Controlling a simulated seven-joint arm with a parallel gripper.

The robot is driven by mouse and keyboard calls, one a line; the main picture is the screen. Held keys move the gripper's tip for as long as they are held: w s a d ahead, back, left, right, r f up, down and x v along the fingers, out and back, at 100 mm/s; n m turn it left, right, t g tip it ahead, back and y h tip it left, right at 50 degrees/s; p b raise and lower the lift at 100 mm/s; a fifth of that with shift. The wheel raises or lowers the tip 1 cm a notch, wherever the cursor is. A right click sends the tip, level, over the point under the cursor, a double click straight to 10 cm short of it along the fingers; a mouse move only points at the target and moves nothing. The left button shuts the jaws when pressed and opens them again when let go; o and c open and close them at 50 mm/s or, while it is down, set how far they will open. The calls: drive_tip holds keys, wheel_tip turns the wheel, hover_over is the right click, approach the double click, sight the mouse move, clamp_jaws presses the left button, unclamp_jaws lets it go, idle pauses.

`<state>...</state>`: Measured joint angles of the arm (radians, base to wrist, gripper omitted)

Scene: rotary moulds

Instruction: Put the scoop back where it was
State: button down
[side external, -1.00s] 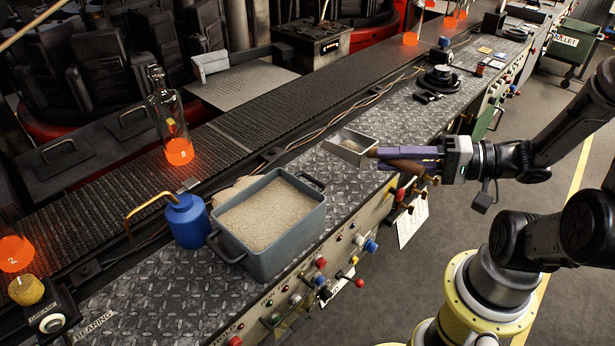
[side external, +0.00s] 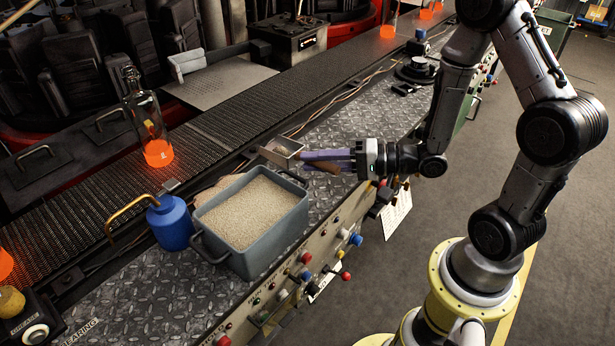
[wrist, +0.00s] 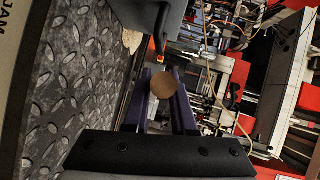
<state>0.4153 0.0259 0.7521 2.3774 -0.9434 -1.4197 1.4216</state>
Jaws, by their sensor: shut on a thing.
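The scoop (side external: 283,152) is a small grey metal pan with a wooden handle (side external: 328,167). My gripper (side external: 312,160) is shut on that handle with its purple fingers. It holds the scoop over the back part of the patterned metal bench top, behind and right of the tub. In the wrist view the round wooden handle end (wrist: 163,85) shows between the fingers. The grey tub (side external: 272,240) is full of pale granules and stands upright on the bench. Whether the scoop touches anything below cannot be told.
A blue can (side external: 170,224) with a brass spout stands left of the tub. A conveyor (side external: 225,130) runs behind the bench, carrying a glowing bottle (side external: 157,135). Cables lie along its edge. Knobs line the bench front. Bench top (side external: 345,125) behind the gripper is clear.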

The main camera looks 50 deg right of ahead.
sight(310, 190)
drive_tip(key=shift+w+a+f, duration=0.1)
drive_tip(key=shift+w+f, duration=0.7)
drive_tip(key=shift+f, duration=0.15)
drive_tip(key=shift+w+f, duration=0.2)
drive_tip(key=shift+f, duration=1.55)
drive_tip(key=c, duration=1)
unclamp_jaws()
drive_tip(key=shift+f, duration=0.2)
drive_tip(key=shift+r, duration=0.15)
drive_tip(key=shift+s, duration=0.2)
drive_tip(key=v, duration=1.1)
drive_tip(key=shift+s+d, duration=0.2)
drive_tip(key=shift+d, duration=0.1)
